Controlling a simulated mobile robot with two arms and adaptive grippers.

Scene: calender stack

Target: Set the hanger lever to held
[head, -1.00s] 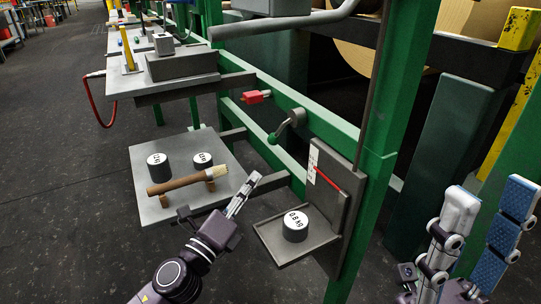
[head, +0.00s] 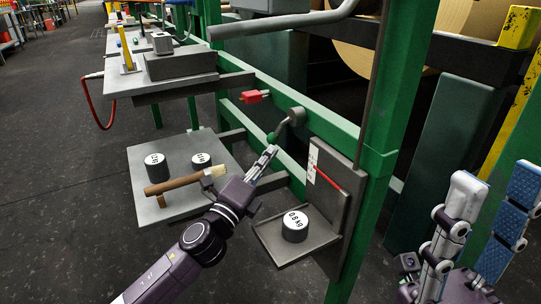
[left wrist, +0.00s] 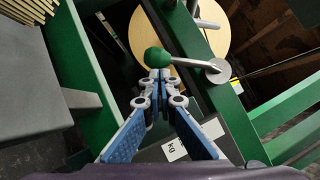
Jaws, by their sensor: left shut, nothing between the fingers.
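A grey lever (head: 291,119) with a green knob hangs on the green frame rail. Its knob points down and left in the head view. The left wrist view shows the green knob (left wrist: 158,57) and the grey lever arm (left wrist: 195,63). My left gripper (head: 271,153) is shut and empty, with its fingertips just below the knob. In the left wrist view its fingertips (left wrist: 160,76) are right by the knob; I cannot tell if they touch. My right gripper (head: 492,195) is open and empty at the lower right, its blue-padded fingers apart.
A grey shelf (head: 270,242) holds a 0.8 kg weight (head: 295,226), beside a scale plate with a red pointer (head: 329,181). A grey tray (head: 145,214) at left holds two weights and a brush (head: 180,184). A red handle (head: 254,96) sits on the rail.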

